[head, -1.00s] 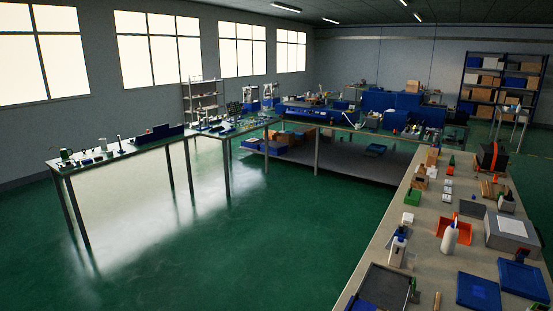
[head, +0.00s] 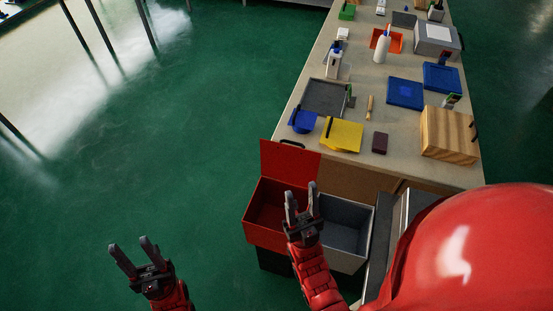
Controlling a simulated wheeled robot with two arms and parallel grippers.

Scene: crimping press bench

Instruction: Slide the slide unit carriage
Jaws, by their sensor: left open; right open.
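I cannot pick out a slide unit carriage in the head view. My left gripper (head: 132,245) is at the lower left, open and empty above the green floor. My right gripper (head: 301,193) is open and empty, with its fingers pointing up the picture. It overlaps the red bin and the grey bin in the picture, short of the near end of the bench. The bench (head: 292,122) runs from the bins up to the top of the picture.
A red bin (head: 260,229) and a grey bin (head: 350,213) stand at the bench's near end. The bench carries a grey tray (head: 325,97), a yellow box (head: 343,134), a wooden box (head: 449,131), a white bottle (head: 381,50) and blue trays (head: 405,93). Open floor lies left.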

